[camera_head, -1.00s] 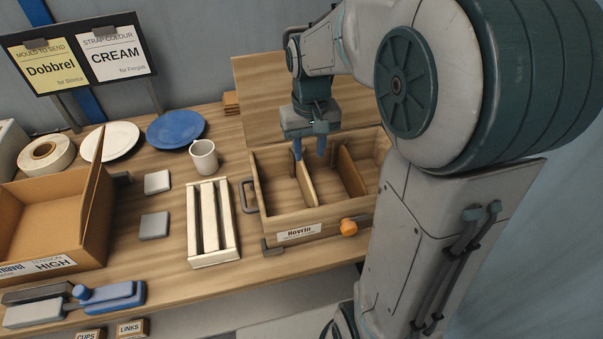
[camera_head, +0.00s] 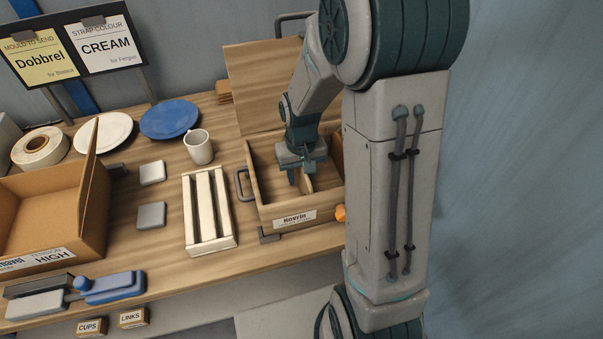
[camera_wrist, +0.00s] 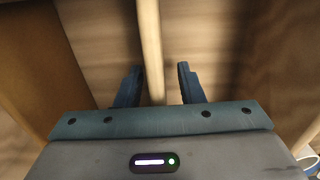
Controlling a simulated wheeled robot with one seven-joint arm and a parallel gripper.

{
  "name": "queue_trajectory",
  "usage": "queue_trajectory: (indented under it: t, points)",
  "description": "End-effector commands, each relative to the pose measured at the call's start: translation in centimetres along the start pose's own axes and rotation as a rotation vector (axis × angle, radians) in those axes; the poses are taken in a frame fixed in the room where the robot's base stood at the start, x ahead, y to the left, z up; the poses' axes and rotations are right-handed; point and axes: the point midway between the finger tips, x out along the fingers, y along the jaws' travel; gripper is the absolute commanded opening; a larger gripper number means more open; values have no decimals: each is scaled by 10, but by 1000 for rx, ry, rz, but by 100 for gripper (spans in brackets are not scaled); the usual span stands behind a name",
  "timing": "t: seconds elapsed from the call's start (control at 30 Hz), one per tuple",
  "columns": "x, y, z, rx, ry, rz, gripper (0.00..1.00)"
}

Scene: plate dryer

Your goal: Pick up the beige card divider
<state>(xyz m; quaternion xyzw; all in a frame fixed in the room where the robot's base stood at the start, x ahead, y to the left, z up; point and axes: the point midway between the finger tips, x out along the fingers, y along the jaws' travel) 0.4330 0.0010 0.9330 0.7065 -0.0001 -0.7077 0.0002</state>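The beige card divider (camera_head: 307,184) stands upright inside the wooden box labelled "Hovrin" (camera_head: 293,217); my arm and gripper partly hide it. In the wrist view, the top edge of the divider (camera_wrist: 150,45) runs between my two blue fingers. My gripper (camera_wrist: 158,76) is open, with one finger on each side of the divider and a visible gap at both sides, wider on the right. In the head view, my gripper (camera_head: 301,178) is lowered into the box, fingers pointing down.
A browner panel (camera_wrist: 40,60) stands to the left in the wrist view. The box's lid (camera_head: 262,85) is raised behind. A white slatted crate (camera_head: 208,212), a mug (camera_head: 198,147), plates and a cardboard box (camera_head: 50,205) are left of the box. An orange knob (camera_head: 340,213) is at its front.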

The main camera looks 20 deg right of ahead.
Motion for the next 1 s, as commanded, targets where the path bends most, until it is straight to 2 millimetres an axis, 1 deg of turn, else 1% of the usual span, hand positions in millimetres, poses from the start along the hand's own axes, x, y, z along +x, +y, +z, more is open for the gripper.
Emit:
queue_trajectory:
  t: [0.1,0.33,0.37,0.4,0.47,0.83,1.0]
  points:
    - [7,0,0,0,0,0,35]
    - [8,0,0,0,1,0,35]
    - [8,0,0,0,1,0,26]
    - [8,0,0,0,1,0,15]
    - [8,0,0,0,1,0,0]
    - [7,0,0,0,2,0,0]
    - [-2,0,-1,0,3,0,0]
